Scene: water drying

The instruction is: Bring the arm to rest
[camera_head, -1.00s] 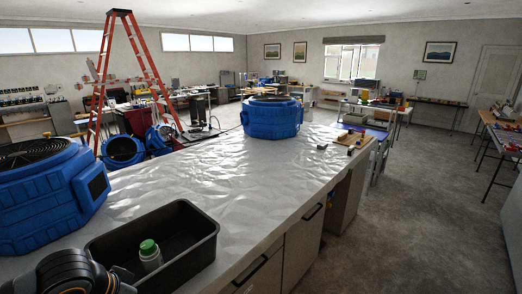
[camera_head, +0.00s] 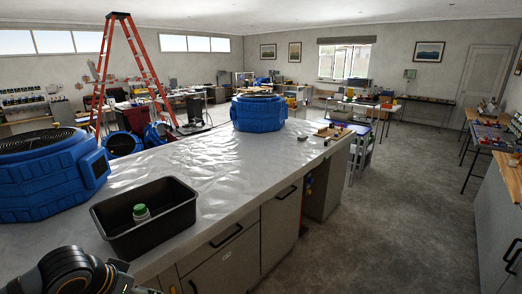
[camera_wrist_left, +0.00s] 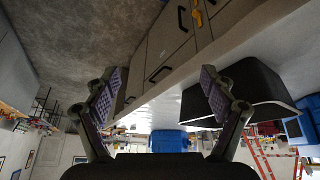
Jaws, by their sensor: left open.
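My left arm comes in at the bottom left of the head view, beside the near edge of the counter. Its gripper's fingers are hidden there. In the left wrist view, which is upside down, my left gripper (camera_wrist_left: 160,100) is open, its two fingers wide apart with nothing between them. The bin (camera_wrist_left: 252,93) also shows behind the right-hand finger in the wrist view. My right gripper is not in view.
A large blue air mover (camera_head: 45,178) stands on the counter (camera_head: 225,170) at the left, another (camera_head: 258,113) at its far end. A wooden tray (camera_head: 333,131) lies near the far right corner. A red ladder (camera_head: 104,75) stands behind. The floor (camera_head: 390,210) at right is clear.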

